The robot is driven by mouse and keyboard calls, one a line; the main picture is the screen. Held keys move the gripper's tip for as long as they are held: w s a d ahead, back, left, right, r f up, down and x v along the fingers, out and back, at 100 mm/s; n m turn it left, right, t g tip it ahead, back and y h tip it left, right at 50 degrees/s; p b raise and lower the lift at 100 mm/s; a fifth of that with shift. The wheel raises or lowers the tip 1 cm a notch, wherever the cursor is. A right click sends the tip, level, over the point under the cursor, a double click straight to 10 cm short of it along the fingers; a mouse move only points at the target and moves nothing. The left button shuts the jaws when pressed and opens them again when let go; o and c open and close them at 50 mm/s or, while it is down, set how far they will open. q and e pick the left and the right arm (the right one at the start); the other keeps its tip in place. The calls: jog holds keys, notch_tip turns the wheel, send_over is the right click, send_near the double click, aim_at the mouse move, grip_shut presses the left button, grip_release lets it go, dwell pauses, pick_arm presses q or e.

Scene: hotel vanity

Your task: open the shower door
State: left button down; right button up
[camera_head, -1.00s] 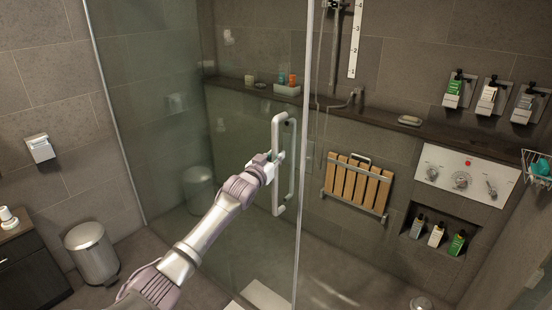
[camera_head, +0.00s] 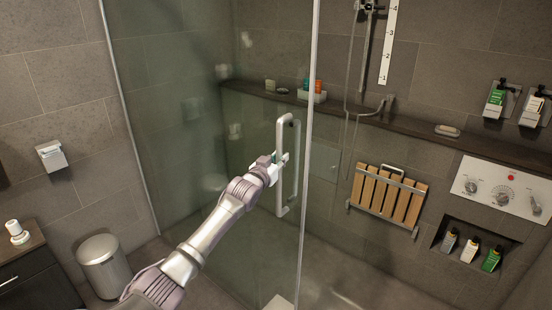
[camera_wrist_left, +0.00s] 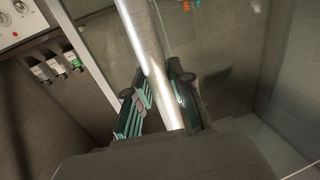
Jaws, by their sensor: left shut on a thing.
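The glass shower door (camera_head: 235,225) stands in the middle of the head view, with a metal edge post on its right side. Its long white handle (camera_head: 281,135) is upright near that edge. My left gripper (camera_head: 279,165) is at the handle's middle. In the left wrist view, the two green-padded fingers of my left gripper (camera_wrist_left: 160,105) sit on either side of the silver handle bar (camera_wrist_left: 150,60) and are shut on it. My right gripper is in neither view.
A metal bin (camera_head: 103,265) and a dark cabinet (camera_head: 35,270) stand at the left.

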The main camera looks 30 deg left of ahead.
pick_arm(q)
jog(key=shift+s+d+f, duration=0.1)
jog(key=shift+d+f, duration=0.15)
jog(key=shift+d, duration=0.75)
jog(key=c, duration=1.3)
grip_release()
jog(key=shift+d+r, duration=0.15)
jog(key=shift+d, duration=0.05)
jog(key=shift+o, duration=1.3)
jog(key=shift+a, duration=0.4)
jog(key=shift+a+r, duration=0.1)
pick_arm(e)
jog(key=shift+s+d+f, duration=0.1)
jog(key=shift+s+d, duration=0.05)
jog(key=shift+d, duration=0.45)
